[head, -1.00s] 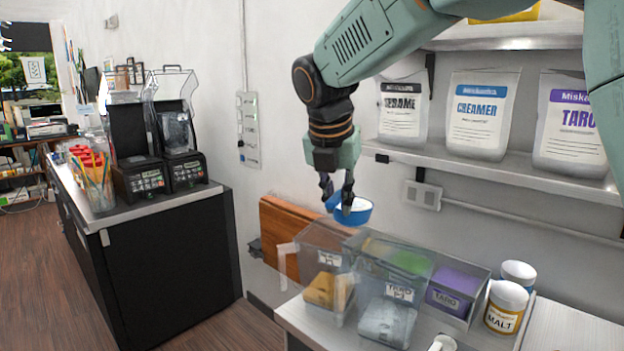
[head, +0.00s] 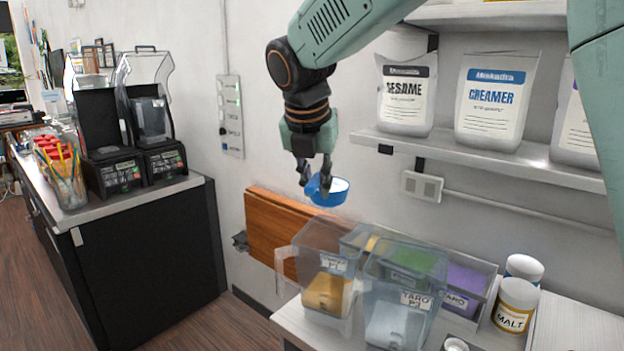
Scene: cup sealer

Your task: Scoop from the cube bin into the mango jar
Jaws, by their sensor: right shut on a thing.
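My right gripper (head: 315,182) hangs from the upper right and is shut on a small blue scoop (head: 326,197). White shows inside the scoop's rim; I cannot tell whether it is contents or lining. The scoop is in the air above a clear jar (head: 312,262) with a handle on its left and orange contents low in view. Its label is too small to read for certain, so I cannot confirm it is the mango jar. A second clear jar (head: 398,322), labelled TARO, has pale contents. Behind are bins with yellow, green (head: 413,260) and purple (head: 466,278) contents; I cannot tell which is the cube bin.
White tubs, one labelled MALT (head: 514,306), stand right of the bins. A shelf (head: 500,155) with labelled bags juts out at the upper right. A brown wooden panel (head: 272,235) is behind the jars. A black counter (head: 140,270) with blenders stands left across a floor gap.

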